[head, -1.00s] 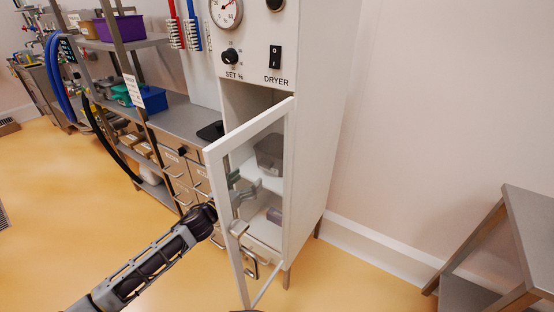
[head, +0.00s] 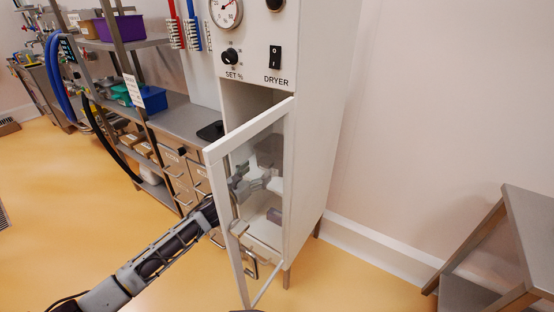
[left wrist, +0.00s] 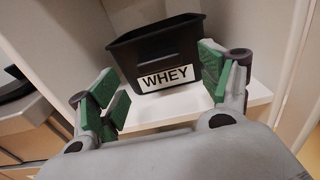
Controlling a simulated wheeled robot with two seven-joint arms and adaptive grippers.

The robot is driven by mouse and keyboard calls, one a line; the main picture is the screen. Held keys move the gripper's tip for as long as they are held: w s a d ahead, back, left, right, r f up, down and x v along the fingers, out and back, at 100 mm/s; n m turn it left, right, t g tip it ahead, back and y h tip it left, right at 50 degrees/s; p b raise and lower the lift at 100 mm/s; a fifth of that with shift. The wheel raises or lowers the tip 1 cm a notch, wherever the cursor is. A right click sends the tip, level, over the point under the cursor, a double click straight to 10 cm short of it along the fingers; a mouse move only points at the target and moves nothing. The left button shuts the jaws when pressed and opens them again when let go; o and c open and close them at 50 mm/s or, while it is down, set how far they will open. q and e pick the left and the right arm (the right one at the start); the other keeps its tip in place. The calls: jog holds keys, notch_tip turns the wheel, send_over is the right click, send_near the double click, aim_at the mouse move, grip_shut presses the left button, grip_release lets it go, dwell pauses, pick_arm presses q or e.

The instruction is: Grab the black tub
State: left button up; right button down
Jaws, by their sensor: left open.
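The black tub (left wrist: 158,46) with a white WHEY label stands upright on a white shelf inside the dryer cabinet, in the left wrist view. In the head view the tub (head: 269,150) shows dimly through the glass door and is partly hidden by my gripper. My left gripper (left wrist: 160,77) is open and empty. Its green-padded fingers are spread in front of the tub, one toward each side of its label face. In the head view my left gripper (head: 256,182) is behind the door glass, inside the cabinet opening. My right gripper is out of view.
The white-framed glass door (head: 285,125) stands open, between the head camera and my gripper. Cabinet walls flank the shelf (left wrist: 190,112) closely. A steel bench with drawers (head: 185,125) stands left of the cabinet, and a metal stand (head: 525,230) at right.

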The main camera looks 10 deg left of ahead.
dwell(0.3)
pick_arm(q)
jog(key=shift+x, duration=2.55)
jog(key=shift+f, duration=0.15)
jog(key=shift+c, duration=0.2)
jog(key=c, duration=1.4)
